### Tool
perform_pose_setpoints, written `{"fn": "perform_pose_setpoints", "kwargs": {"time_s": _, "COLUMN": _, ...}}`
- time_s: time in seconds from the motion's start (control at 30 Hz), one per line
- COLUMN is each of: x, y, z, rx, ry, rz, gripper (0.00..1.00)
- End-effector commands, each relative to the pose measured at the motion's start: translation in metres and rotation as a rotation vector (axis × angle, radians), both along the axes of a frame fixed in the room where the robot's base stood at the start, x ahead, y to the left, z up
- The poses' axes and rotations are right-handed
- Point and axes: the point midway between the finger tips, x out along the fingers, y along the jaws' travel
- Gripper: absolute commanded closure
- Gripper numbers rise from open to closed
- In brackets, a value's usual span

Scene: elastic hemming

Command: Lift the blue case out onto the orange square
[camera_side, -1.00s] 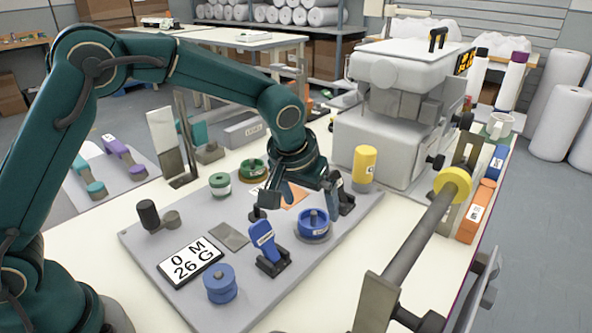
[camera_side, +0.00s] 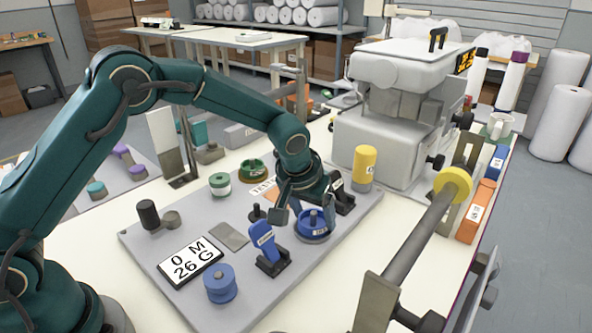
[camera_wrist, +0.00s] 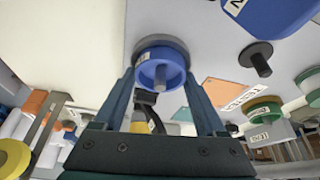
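The round blue case (camera_side: 312,233) with a grey centre post sits at the right side of the grey board (camera_side: 190,285). It also shows in the wrist view (camera_wrist: 152,72), with a grey ring behind it. My gripper (camera_side: 307,208) is low over the case, fingers pointing down. In the wrist view my gripper (camera_wrist: 160,78) is open, one finger on each side of the case; I cannot tell whether either finger touches it. The orange square (camera_side: 271,194) lies farther back, partly hidden by my gripper.
A blue upright lever piece (camera_side: 263,238) stands just left of the case, with a black peg (camera_side: 257,212) behind it. A green round case (camera_side: 254,170) and a green-white spool (camera_side: 220,184) are at the back. A yellow cylinder (camera_side: 364,166) stands behind right; a blue spool (camera_side: 220,285) in front.

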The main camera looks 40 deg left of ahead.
Motion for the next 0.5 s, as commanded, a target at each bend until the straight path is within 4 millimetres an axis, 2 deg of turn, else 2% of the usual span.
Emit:
{"fn": "perform_pose_setpoints", "kwargs": {"time_s": 0.03, "x": -0.0003, "y": 0.0000, "z": 0.0001, "rx": 0.000, "ry": 0.001, "rz": 0.000, "gripper": 0.57}}
{"fn": "perform_pose_setpoints", "kwargs": {"time_s": 0.1, "x": -0.0003, "y": 0.0000, "z": 0.0001, "rx": 0.000, "ry": 0.001, "rz": 0.000, "gripper": 0.84}}
{"fn": "perform_pose_setpoints", "kwargs": {"time_s": 0.13, "x": -0.0003, "y": 0.0000, "z": 0.0001, "rx": 0.000, "ry": 0.001, "rz": 0.000, "gripper": 0.93}}
{"fn": "perform_pose_setpoints", "kwargs": {"time_s": 0.5, "x": 0.0003, "y": 0.0000, "z": 0.0080, "rx": 0.000, "ry": -0.001, "rz": 0.000, "gripper": 0.94}}
